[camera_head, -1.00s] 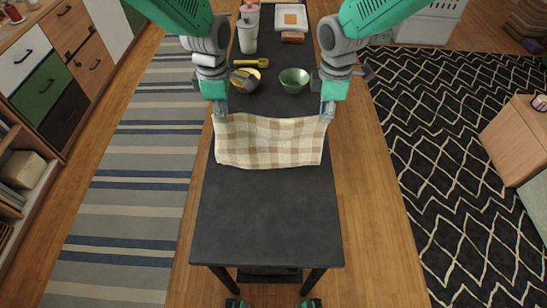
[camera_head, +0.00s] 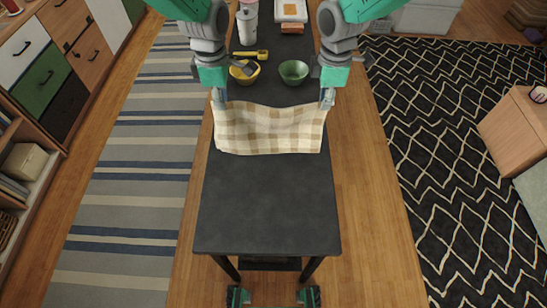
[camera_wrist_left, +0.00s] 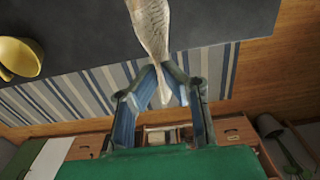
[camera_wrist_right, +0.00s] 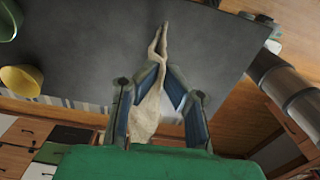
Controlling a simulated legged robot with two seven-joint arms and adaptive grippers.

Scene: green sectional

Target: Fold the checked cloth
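The beige and brown checked cloth (camera_head: 268,130) lies across the far half of the dark table, its near edge flat and its far edge slightly raised between my grippers. My left gripper (camera_head: 219,104) is at the cloth's far left corner. In the left wrist view its fingers (camera_wrist_left: 163,82) are closed around a pinched strip of the cloth (camera_wrist_left: 150,30). My right gripper (camera_head: 327,104) is at the far right corner. In the right wrist view its fingers (camera_wrist_right: 160,82) are closed around the cloth (camera_wrist_right: 146,112). The exact contact at the fingertips is partly hidden.
The near half of the dark table (camera_head: 267,205) is clear. Beyond the cloth stand a yellow bowl (camera_head: 243,76) with a grey utensil, a green bowl (camera_head: 293,72), a yellow scoop (camera_head: 250,54) and a pale cup (camera_head: 247,30). Drawers are at the left.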

